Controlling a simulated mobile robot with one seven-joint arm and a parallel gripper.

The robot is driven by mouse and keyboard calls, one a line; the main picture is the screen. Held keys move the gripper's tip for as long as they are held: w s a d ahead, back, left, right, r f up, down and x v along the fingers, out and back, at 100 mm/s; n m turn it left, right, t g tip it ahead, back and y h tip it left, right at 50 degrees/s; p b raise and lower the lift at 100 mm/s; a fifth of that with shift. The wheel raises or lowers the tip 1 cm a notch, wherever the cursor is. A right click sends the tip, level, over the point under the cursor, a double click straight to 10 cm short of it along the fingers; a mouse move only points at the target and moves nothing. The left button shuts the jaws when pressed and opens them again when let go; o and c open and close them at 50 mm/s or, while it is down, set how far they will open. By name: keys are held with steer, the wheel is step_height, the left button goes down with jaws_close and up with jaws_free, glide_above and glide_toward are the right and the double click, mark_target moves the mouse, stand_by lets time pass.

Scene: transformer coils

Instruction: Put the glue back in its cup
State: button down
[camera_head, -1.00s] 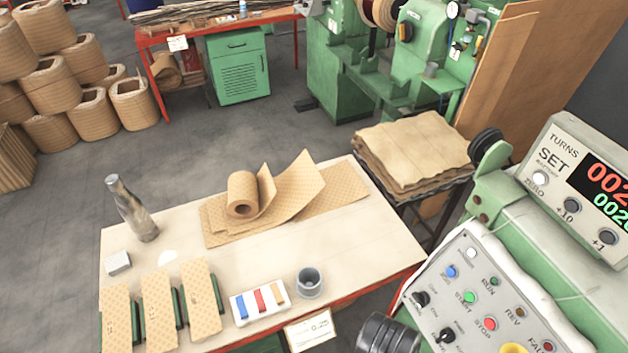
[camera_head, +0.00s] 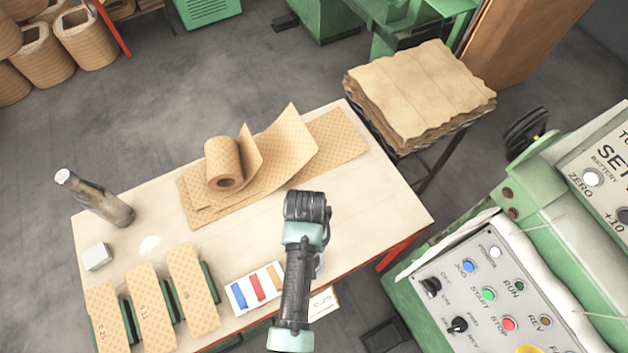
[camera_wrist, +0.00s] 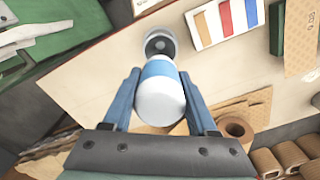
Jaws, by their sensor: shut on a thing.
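The glue is a white bottle with a blue band (camera_wrist: 160,97), seen in the wrist view between the fingers of my gripper (camera_wrist: 159,76), which is shut on it. The grey round cup (camera_wrist: 159,42) stands on the table just beyond the bottle's far end. The bottle overlaps the cup's near edge in this view, and I cannot tell how far apart they are in height. In the head view my arm covers most of the cup, with only a sliver of it (camera_head: 320,264) showing. The fingers and the glue are hidden there.
A white tray with blue, red and tan pieces (camera_head: 236,296) sits beside the cup. A green control machine (camera_head: 500,290) stands right.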

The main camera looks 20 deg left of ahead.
steer(key=shift+s+f+b, duration=0.2)
steer(key=shift+f+b, duration=0.5)
steer(key=shift+f, duration=0.05)
steer(key=shift+f+b, duration=2.6)
steer(key=shift+f, duration=0.8)
steer(key=shift+c, duration=0.5)
jaws_free()
step_height(320, 180, up, 13)
steer(key=shift+b, duration=0.3)
steer(key=shift+w, duration=0.15)
